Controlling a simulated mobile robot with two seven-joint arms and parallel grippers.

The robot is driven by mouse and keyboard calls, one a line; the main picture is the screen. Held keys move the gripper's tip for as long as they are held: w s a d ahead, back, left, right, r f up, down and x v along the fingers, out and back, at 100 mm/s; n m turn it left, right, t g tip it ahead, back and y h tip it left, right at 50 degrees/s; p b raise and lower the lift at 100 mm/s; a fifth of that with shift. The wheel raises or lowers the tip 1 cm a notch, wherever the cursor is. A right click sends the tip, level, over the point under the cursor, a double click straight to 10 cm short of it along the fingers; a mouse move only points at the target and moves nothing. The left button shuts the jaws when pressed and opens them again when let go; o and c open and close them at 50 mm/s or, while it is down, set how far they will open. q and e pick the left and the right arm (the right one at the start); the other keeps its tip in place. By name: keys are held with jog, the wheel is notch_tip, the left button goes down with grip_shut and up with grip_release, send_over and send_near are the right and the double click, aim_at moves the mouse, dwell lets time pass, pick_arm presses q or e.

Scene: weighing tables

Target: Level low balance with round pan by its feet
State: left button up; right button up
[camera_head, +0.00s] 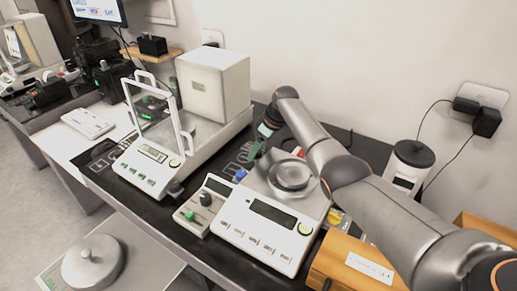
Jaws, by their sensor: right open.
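The low balance (268,226) with a round pan (292,176) stands on the dark bench in the middle. It is white, with a dark display and a row of buttons in front. A blue foot knob (241,174) shows at its left side, and a yellow one (336,217) at its right side. My right arm reaches in from the right and passes behind the pan. My right gripper (255,150) is open, pointing down near the balance's back left, just above the blue knob. Any contact with the knob cannot be told. My left gripper is out of view.
A taller balance (147,170) with a glass draft shield stands to the left. A small control box (205,203) touches or nearly touches the low balance's left side. An orange wooden box (345,262) stands close at right. A metal weight (93,262) sits on a lower platform.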

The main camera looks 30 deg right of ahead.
grip_shut()
dwell(0.6)
